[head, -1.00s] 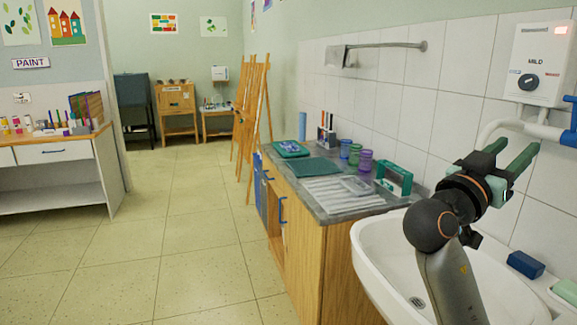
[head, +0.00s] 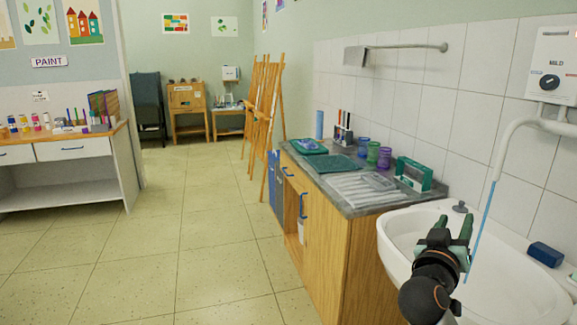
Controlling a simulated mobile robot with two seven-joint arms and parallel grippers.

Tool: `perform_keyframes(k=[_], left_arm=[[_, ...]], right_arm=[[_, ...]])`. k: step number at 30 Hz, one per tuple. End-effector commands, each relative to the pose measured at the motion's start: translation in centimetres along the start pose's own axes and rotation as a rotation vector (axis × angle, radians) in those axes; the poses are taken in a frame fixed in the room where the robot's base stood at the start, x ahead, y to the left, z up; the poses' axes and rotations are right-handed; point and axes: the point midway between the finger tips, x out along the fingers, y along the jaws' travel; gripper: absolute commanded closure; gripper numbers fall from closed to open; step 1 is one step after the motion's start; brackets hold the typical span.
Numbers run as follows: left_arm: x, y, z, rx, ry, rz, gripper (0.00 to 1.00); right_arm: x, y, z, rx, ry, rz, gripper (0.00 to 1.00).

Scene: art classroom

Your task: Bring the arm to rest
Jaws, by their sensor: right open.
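My right gripper (head: 452,224) is open, with two green fingers and nothing seen between them. It is over the front part of the white sink (head: 393,236), left of the thin blue stream (head: 482,230). The stream runs down from the white spout (head: 511,135) of the wall heater (head: 553,68), which has a dark knob and reads MILD. My right arm hides part of the basin. My left gripper is out of view.
A grey counter (head: 350,207) left of the sink holds cups, a green box (head: 413,174) and trays. A blue block (head: 545,254) lies on the sink's right rim. Easels (head: 262,110) stand behind. The tiled floor (head: 185,245) at left is clear.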

Motion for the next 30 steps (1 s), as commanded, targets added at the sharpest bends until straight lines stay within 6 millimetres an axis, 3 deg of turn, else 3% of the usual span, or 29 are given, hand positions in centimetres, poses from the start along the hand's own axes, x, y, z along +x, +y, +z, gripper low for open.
perform_keyframes(k=[1, 6, 10, 15, 21, 26, 27, 30], left_arm=[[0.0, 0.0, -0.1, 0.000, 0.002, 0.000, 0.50], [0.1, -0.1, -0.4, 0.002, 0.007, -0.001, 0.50], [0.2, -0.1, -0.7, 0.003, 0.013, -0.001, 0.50], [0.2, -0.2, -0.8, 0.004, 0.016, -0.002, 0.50], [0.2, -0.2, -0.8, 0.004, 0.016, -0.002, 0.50], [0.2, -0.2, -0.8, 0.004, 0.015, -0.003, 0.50], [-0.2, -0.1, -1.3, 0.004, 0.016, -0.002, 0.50], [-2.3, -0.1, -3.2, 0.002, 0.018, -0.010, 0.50]], right_arm=[[-0.9, -2.2, 3.1, -0.036, -0.035, -0.081, 0.54], [-5.8, -8.6, 12.9, -0.113, -0.145, -0.375, 0.54], [-11.7, -12.0, 20.3, -0.129, -0.238, -0.593, 0.54], [-21.0, -13.9, 28.3, -0.087, -0.368, -0.841, 0.54], [-30.3, -13.4, 33.7, 0.009, -0.502, -1.019, 0.54], [-36.3, -12.0, 36.2, 0.095, -0.597, -1.099, 0.54], [-37.1, -11.4, 35.9, 0.112, -0.611, -1.107, 0.54], [-36.1, -10.2, 33.6, 0.107, -0.602, -1.088, 0.54]])
